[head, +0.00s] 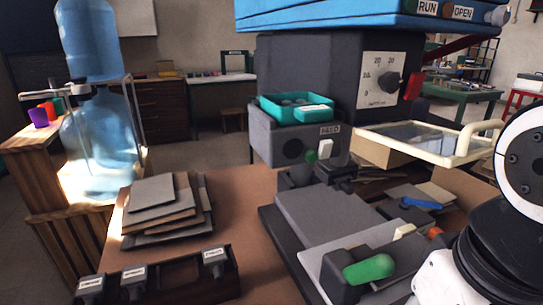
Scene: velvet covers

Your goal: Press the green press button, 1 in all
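A small round green knob or button (311,156) sits on the front of a grey box (270,146) under the machine, beside a white switch (326,148). A larger rounded green piece (369,269) lies along the grey fixture at the front right; I cannot tell whether it is a button or a handle. A partly cut-off greenish spot (409,5) shows by the RUN label at the top. I cannot tell which one is the green press button. My arm shows at the right edge, but my gripper is not in view.
A teal tray (271,110) sits on the grey box. A cream-framed clear guard (470,151) juts out to the right. Stacked grey sheets (150,216) and a dark rack of labelled blocks (206,279) are at left. Brown bench top (238,200) is clear between them.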

